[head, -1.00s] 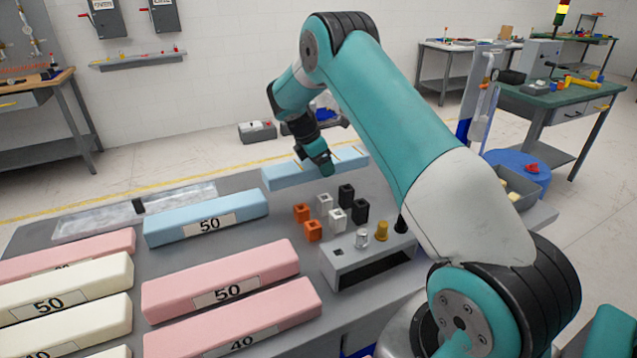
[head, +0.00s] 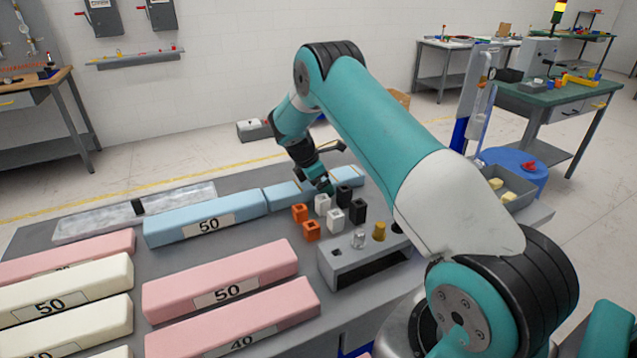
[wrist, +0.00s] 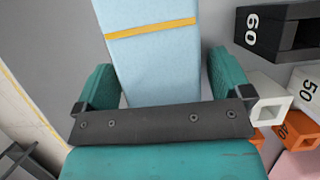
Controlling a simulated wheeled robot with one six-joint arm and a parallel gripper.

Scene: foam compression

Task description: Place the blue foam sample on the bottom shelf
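The blue foam sample (head: 283,194) is a long light-blue block with narrow orange bands, at the back edge of the grey bench. Its left end is close to the end of another blue block (head: 210,219) labelled 50. My gripper (head: 324,186) reaches down over its middle and hides that part. In the wrist view, the sample (wrist: 155,65) runs between the two teal fingers of my gripper (wrist: 162,82), one on each side. A narrow gap shows at the right finger; contact at the left finger is unclear. The bottom shelf cannot be identified in these views.
Small orange, white and black blocks (head: 337,217) stand close in front of the sample. A grey holder (head: 340,268) with small weights is nearer. Pink (head: 225,285) and cream (head: 75,297) foam blocks fill the left front. A grey bin (head: 517,190) is at the right.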

